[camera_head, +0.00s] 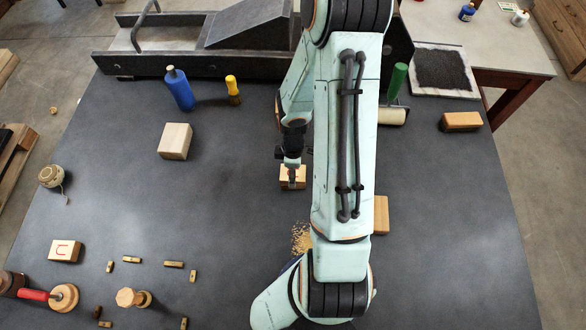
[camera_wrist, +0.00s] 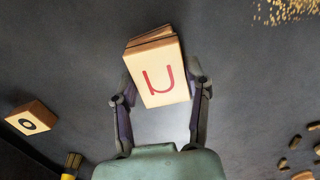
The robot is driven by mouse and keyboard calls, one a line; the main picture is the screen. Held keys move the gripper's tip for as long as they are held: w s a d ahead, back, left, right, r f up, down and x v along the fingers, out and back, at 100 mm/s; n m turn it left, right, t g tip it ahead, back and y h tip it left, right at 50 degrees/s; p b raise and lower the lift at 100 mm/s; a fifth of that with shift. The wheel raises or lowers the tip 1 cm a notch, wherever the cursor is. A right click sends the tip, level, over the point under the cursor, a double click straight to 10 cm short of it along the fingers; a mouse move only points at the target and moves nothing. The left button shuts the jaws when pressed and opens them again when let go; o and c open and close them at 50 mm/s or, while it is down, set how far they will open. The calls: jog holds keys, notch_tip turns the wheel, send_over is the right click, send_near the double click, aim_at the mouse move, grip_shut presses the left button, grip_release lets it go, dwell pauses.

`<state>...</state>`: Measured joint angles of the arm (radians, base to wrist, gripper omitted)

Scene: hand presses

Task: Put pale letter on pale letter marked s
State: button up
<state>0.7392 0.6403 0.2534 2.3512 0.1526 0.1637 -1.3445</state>
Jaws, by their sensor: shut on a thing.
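My gripper (camera_head: 292,172) is shut on a pale letter block with a red U-shaped mark (camera_wrist: 158,80); its fingers (camera_wrist: 163,92) press on two opposite sides. Dark lines and a second edge show at the block's far side in the wrist view, so another block seems to be directly beneath it. Whether they touch, and any mark on the lower block, I cannot tell. Another pale block with a red curved letter (camera_head: 64,251) lies at the lower left of the head view. An orange-tan block with a dark o (camera_wrist: 32,119) lies left in the wrist view. No s shows.
A plain pale block (camera_head: 175,141), blue bottle (camera_head: 180,89) and yellow brush (camera_head: 232,90) stand left of my arm. Small type pieces (camera_head: 174,264) lie at lower left. Tan blocks (camera_head: 381,215) (camera_head: 461,122) lie right. A dark press (camera_head: 180,45) spans the back.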

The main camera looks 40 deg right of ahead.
jog(key=o, duration=1.1)
notch_tip(320, 180, up, 12)
jog(key=s+a+r+m, duration=0.4)
jog(key=s+a+r, duration=0.1)
jog(key=a, duration=0.2)
jog(key=s+a+r+m, duration=0.3)
jog(key=s+a+r, duration=0.2)
jog(key=a, duration=0.3)
jog(key=shift+s+a+m+y, duration=0.2)
jog(key=shift+m+y, duration=0.2)
